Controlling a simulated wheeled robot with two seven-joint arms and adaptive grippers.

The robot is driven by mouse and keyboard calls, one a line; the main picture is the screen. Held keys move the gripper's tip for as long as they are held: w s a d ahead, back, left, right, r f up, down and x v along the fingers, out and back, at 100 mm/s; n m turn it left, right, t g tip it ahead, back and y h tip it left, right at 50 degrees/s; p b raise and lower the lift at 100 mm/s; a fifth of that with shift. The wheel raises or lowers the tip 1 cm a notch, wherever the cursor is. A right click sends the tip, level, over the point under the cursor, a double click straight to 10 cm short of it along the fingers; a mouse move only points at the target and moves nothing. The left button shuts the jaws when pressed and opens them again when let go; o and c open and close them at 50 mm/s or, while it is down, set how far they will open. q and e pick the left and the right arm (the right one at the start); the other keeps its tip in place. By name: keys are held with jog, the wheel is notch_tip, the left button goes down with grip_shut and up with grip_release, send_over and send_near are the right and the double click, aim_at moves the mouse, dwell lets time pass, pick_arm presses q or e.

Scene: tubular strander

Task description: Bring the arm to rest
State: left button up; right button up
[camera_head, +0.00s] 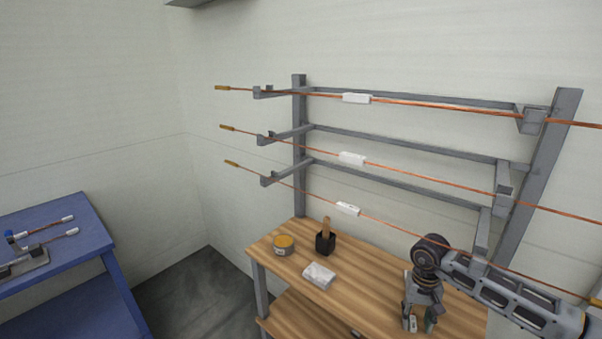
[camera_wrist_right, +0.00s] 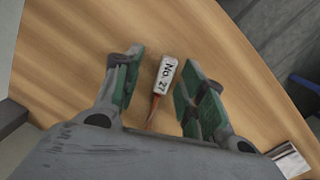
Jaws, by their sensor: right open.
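My right arm (camera_head: 510,298) comes in from the right, over the wooden table (camera_head: 375,270). My right gripper (camera_head: 420,322) points down near the table's right part. In the right wrist view its green-padded fingers (camera_wrist_right: 163,80) are spread open. A white tag marked "No. 27" (camera_wrist_right: 166,72) with a thin copper-brown end shows between the fingers, against the wood. Nothing is gripped; whether a finger touches the tag cannot be told. My left gripper is not in view.
A grey rack (camera_head: 299,150) behind the table carries three copper rods with white tags (camera_head: 351,159). A tin (camera_head: 284,245), a black holder with a wooden handle (camera_head: 325,243) and a white block (camera_head: 319,276) stand on the table's left. A blue bench (camera_head: 60,230) is far left.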

jog(key=shift+w+d+f+t, duration=0.1)
jog(key=shift+w+t, duration=0.4)
jog(key=shift+w, duration=0.6)
jog(key=shift+s+f, duration=0.15)
jog(key=shift+f, duration=0.6)
jog(key=shift+s+f, duration=0.1)
